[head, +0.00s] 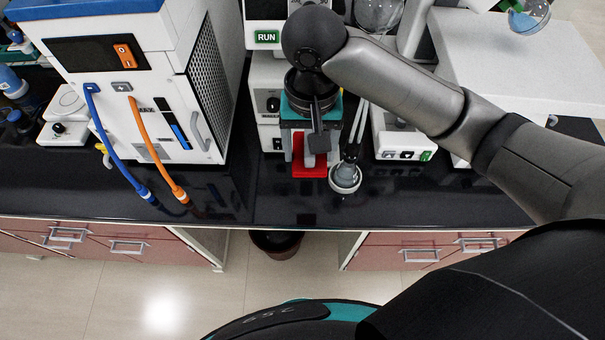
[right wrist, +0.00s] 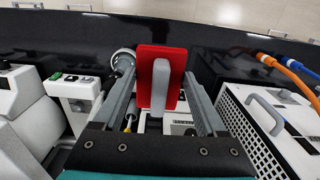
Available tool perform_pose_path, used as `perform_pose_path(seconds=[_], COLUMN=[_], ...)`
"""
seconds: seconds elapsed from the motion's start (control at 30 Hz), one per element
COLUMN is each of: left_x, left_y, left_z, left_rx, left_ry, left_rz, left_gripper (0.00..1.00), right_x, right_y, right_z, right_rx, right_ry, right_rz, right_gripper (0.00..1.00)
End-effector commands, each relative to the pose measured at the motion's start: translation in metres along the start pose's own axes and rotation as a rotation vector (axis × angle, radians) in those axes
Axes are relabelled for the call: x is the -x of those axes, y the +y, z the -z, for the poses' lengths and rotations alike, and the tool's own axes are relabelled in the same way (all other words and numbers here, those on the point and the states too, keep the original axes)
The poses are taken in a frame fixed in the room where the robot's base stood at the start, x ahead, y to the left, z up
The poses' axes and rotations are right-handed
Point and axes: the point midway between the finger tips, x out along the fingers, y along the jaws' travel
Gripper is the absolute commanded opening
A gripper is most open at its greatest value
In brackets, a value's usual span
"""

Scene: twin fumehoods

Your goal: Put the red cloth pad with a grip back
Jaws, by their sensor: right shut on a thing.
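The red cloth pad (head: 309,170) is a flat red rectangle with a pale grey grip (right wrist: 160,85) on it. My right gripper (head: 309,150) is shut on the pad, above the black counter. In the right wrist view the red pad (right wrist: 172,55) shows between and beyond the two fingers. A faint red reflection lies on the counter in front of the pad and apart from it, so the pad looks held above the surface. My left gripper is not in view.
A grey round holder with tools (head: 345,177) stands close right of the pad. A white machine (head: 150,90) with blue (head: 120,160) and orange hoses (head: 155,155) stands left. White devices (head: 402,135) stand at the back right. The black counter (head: 270,205) is clear in front.

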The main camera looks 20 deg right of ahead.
Motion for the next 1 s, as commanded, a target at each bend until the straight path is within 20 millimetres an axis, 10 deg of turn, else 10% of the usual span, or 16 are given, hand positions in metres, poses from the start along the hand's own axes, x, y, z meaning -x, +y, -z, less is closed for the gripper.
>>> perform_pose_path(seconds=[0.17, 0.6, 1.0], left_x=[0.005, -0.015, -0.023], left_y=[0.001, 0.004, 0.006], left_z=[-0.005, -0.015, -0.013], left_rx=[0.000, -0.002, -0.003], left_ry=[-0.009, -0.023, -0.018], left_rz=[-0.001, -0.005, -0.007], left_gripper=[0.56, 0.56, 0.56], right_x=[-0.007, -0.120, -0.170], right_y=[-0.001, 0.000, -0.001], right_z=[-0.003, -0.003, -0.003], right_rx=[-0.016, -0.016, -0.015], right_ry=[-0.005, -0.005, -0.003], right_rz=[-0.002, -0.006, -0.002], right_gripper=[0.29, 0.29, 0.29])
